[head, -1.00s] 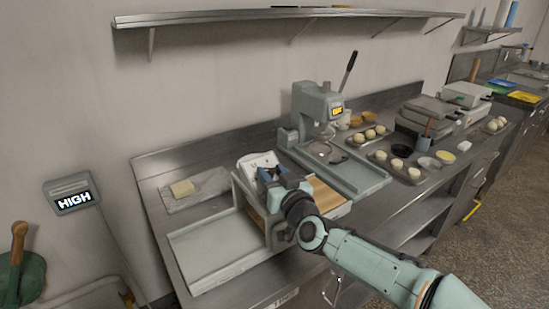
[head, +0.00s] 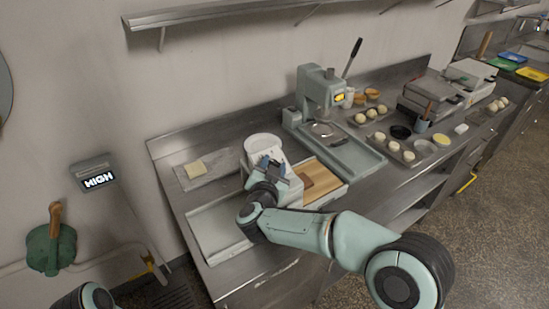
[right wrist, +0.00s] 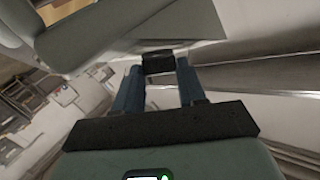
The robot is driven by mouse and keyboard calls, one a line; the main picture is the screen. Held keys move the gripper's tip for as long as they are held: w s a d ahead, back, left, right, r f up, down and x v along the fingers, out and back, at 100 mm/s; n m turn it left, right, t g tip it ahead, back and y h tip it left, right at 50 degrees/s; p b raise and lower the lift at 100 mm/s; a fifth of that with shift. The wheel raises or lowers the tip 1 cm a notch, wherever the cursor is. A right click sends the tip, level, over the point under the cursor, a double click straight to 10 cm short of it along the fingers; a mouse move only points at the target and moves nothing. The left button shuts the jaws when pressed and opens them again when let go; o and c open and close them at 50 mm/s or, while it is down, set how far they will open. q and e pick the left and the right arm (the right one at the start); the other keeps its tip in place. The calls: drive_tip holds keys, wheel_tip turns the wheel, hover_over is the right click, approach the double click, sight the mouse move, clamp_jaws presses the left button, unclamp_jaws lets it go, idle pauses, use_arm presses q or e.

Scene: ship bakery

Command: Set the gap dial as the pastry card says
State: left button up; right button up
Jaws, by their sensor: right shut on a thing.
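The pastry machine (head: 289,187) stands on the steel bench, with a flat grey tray on its left and a wooden-coloured bed on its right. My right gripper (head: 268,166) is at the top of its housing, beside a pale round face (head: 263,144). In the right wrist view my right gripper (right wrist: 158,70) is shut on a small dark knob (right wrist: 158,61), which looks like the gap dial. The dial's marks and setting cannot be read. I cannot make out a readable pastry card. My left gripper is out of view; only part of that arm shows at lower left.
A press (head: 322,95) with a lever stands right of the machine. Dough trays (head: 408,160) and small bowls lie farther right. A shelf (head: 230,14) runs above.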

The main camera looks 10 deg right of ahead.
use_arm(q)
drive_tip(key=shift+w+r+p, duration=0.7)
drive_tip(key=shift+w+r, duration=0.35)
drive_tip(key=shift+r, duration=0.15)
use_arm(e)
drive_tip(key=shift+w+a+r+m+g+h, duration=0.1)
drive_tip(key=shift+r+m+g+h, duration=0.1)
drive_tip(key=shift+m+g+h, duration=0.65)
drive_tip(key=shift+m, duration=0.25)
drive_tip(key=o, duration=1.1)
drive_tip(key=shift+c, duration=0.2)
drive_tip(key=shift+f, duration=0.1)
drive_tip(key=shift+s+a, duration=0.25)
drive_tip(key=shift+s, duration=0.15)
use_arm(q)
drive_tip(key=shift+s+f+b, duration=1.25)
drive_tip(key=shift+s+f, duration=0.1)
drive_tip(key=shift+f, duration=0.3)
use_arm(e)
drive_tip(key=v, duration=1.2)
drive_tip(key=shift+s, duration=0.25)
